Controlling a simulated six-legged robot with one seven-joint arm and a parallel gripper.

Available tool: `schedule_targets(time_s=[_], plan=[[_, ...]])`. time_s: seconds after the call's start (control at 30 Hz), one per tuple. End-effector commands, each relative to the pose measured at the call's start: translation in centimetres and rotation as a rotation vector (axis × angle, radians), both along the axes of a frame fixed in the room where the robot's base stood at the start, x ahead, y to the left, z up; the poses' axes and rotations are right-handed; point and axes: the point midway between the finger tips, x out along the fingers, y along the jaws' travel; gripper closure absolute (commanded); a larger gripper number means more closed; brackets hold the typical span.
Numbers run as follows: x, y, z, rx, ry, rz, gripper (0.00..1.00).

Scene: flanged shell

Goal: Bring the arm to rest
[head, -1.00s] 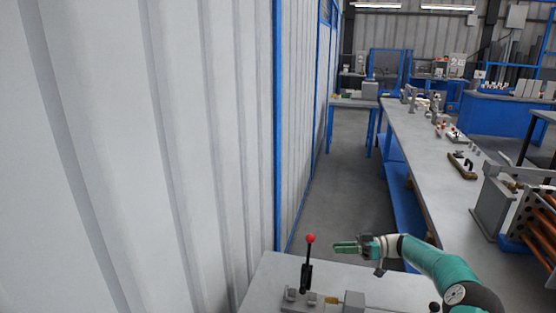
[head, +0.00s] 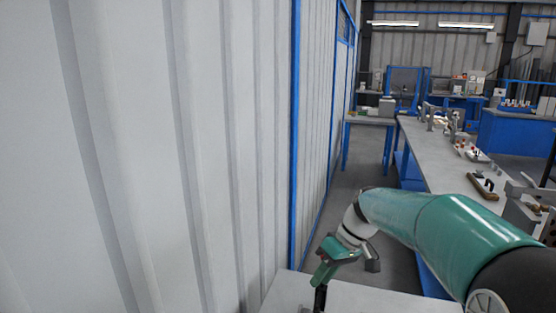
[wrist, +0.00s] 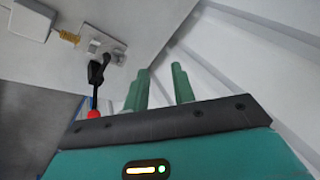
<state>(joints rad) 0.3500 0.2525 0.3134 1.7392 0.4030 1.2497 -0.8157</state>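My arm reaches in from the lower right of the head view, and my gripper (head: 324,272) points down over the near grey table (head: 345,298). In the wrist view my gripper (wrist: 161,86) has its two green fingers apart, with nothing between them. A black lever (wrist: 97,75) with a red ball knob (wrist: 93,114) stands to the left of the fingers, apart from them in that picture. In the head view only a dark piece of the lever (head: 320,297) shows below the gripper; its knob is hidden.
A corrugated white wall (head: 150,150) with blue posts rises close on the left. A long workbench (head: 440,165) with several fittings runs back on the right. A small blue-legged table (head: 370,121) stands farther back. In the wrist view a grey box (wrist: 32,19) sits beside the lever's base (wrist: 108,48).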

Motion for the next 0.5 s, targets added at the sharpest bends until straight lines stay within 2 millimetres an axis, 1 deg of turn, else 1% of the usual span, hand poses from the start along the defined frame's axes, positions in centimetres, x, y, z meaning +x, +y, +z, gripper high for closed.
schedule_targets(time_s=[0.03, 0.2, 0.27, 0.5], plan=[[-1.5, 0.1, 0.9, -0.046, -0.012, -0.028, 0.74], [-5.8, -0.3, 2.7, -0.173, -0.051, -0.15, 0.74], [-7.3, -0.6, 3.3, -0.21, -0.071, -0.197, 0.74], [-13.6, -2.0, 4.9, -0.309, -0.168, -0.385, 0.74]])
